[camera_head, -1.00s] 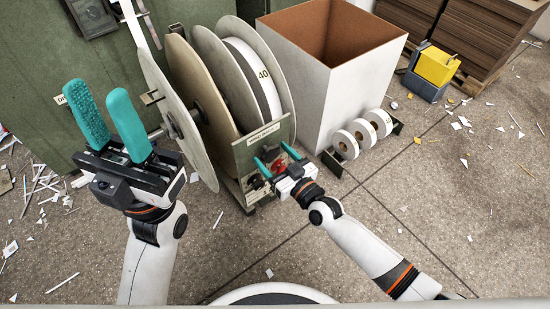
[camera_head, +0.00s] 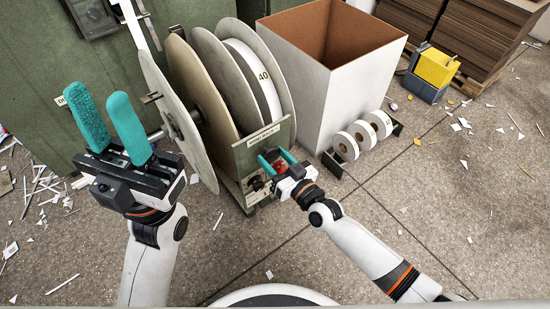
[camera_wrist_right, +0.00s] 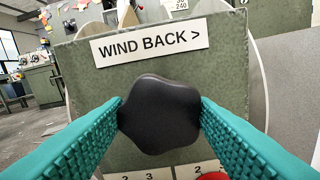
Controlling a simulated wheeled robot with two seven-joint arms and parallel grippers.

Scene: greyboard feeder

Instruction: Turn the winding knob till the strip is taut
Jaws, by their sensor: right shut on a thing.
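The black lobed winding knob (camera_wrist_right: 160,113) sits on the green panel under a "WIND BACK >" label (camera_wrist_right: 150,46) in the right wrist view. My right gripper (camera_head: 275,157) is at the front of the green feeder box; in the right wrist view its teal fingers press on both sides of the knob. The knob is hard to make out in the head view. A pale strip (camera_head: 136,25) runs down at the upper left toward the reels; I cannot tell how taut it is. My left gripper (camera_head: 98,98) is open and empty, raised at the left.
Large reels (camera_head: 200,90), one marked 40, stand behind the panel. A red part (camera_wrist_right: 212,176) shows below the knob. A tall open bin (camera_head: 330,90) and white rolls (camera_head: 362,135) stand to the right. Paper scraps litter the floor.

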